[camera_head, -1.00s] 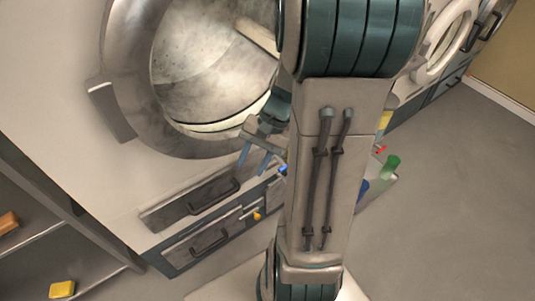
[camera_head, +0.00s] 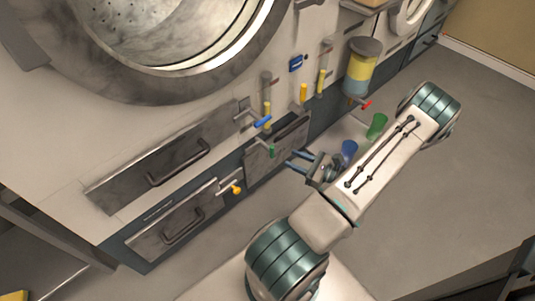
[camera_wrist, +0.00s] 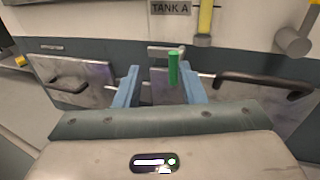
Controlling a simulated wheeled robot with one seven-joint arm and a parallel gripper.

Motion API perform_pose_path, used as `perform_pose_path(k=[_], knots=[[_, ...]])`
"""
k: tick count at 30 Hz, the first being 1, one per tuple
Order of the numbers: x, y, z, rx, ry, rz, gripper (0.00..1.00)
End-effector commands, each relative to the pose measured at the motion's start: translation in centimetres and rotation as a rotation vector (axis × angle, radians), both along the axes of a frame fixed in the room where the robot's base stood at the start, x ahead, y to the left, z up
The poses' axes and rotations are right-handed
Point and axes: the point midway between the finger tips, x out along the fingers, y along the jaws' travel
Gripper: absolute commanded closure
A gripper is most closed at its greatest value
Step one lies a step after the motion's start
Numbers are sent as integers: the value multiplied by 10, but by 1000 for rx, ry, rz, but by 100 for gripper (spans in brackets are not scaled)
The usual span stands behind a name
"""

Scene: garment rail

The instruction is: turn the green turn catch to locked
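The green turn catch (camera_head: 271,150) sits on the grey machine front, at the upper left part of a small drawer or panel (camera_head: 284,141). In the wrist view the green catch (camera_wrist: 173,70) hangs down from a pale mount, beside the panel edge. My gripper (camera_head: 289,161) is open and empty, a little to the right of and below the catch. In the wrist view my gripper (camera_wrist: 159,72) has its two blue fingers apart, with the catch appearing between the tips, nearer the right finger. The fingers do not appear to touch it.
An orange catch (camera_head: 236,189) is on the lower drawer, and a blue-handled valve (camera_head: 263,121) is above. A dark bar handle (camera_wrist: 262,84) crosses the right side in the wrist view. A blue cup (camera_head: 349,149) and green cup (camera_head: 377,127) stand near my arm. Open floor lies right.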

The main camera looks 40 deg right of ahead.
Motion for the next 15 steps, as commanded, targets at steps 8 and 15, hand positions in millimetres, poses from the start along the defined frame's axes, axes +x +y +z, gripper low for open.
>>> perform_pose_path(k=[8,15], knots=[[-3,-12,-26,55,-22,-108,64],[37,0,-27,54,-21,-104,64]])
